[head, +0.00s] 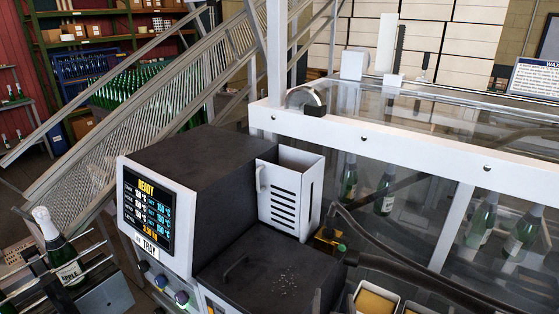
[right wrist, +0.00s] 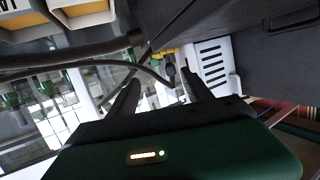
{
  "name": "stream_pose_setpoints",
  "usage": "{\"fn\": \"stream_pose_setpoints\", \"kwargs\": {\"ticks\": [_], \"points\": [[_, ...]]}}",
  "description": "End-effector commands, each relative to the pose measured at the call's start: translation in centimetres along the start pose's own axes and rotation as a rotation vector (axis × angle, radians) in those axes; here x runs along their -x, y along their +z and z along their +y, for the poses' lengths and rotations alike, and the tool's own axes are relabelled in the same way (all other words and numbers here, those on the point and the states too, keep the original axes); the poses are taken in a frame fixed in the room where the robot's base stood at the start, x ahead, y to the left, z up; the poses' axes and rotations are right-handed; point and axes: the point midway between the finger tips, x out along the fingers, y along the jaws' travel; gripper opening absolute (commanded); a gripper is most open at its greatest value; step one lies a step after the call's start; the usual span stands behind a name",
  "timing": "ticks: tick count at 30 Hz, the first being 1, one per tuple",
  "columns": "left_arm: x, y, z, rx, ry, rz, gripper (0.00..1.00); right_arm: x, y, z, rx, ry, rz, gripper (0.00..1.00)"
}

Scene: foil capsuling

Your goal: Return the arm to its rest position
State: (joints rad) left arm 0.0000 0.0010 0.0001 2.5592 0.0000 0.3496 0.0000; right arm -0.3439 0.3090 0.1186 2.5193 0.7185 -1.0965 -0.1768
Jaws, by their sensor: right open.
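My right gripper (right wrist: 162,88) shows in the right wrist view. Its two dark fingers stand apart with nothing between them, in front of a green housing with a small lit bar. Beyond the fingertips are a dark cable and the white slotted holder (right wrist: 213,62). In the head view I cannot clearly make out the right gripper. My left gripper is not in view. The dark machine (head: 205,150) has a screen (head: 147,213) reading READY. The white slotted holder (head: 290,190) stands at its back right.
A green bottle with a white top (head: 62,250) sits in a rack at the lower left. A glass-walled enclosure with a white frame (head: 380,150) holds several bottles on the right. Yellow-filled trays (head: 376,301) lie at the bottom. Dark hoses run beside the machine.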

Motion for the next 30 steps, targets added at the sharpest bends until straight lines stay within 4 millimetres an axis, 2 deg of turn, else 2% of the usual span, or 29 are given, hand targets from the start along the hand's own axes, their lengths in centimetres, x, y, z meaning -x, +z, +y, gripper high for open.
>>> {"fn": "stream_pose_setpoints", "kwargs": {"ticks": [4, 8, 11, 15, 18, 21, 30], "points": [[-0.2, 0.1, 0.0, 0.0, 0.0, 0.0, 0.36, 0.0, 2.5, 0.1, -0.003, -0.067, -0.16, 0.58], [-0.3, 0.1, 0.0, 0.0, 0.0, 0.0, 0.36, 0.9, 5.6, 0.8, 0.015, -0.127, -0.355, 0.58], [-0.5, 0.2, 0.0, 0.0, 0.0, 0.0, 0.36, 2.9, 8.8, 2.6, 0.053, -0.16, -0.568, 0.58], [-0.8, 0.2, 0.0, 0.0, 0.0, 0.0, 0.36, 7.9, 12.7, 7.2, 0.132, -0.144, -0.883, 0.58], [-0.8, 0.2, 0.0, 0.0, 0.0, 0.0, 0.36, 10.8, 13.9, 9.9, 0.173, -0.114, -1.024, 0.58], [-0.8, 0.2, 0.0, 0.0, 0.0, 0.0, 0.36, 12.1, 14.3, 11.1, 0.191, -0.098, -1.085, 0.58], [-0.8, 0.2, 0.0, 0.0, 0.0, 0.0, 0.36, 12.3, 14.4, 11.1, 0.194, -0.098, -1.092, 0.58]]}}
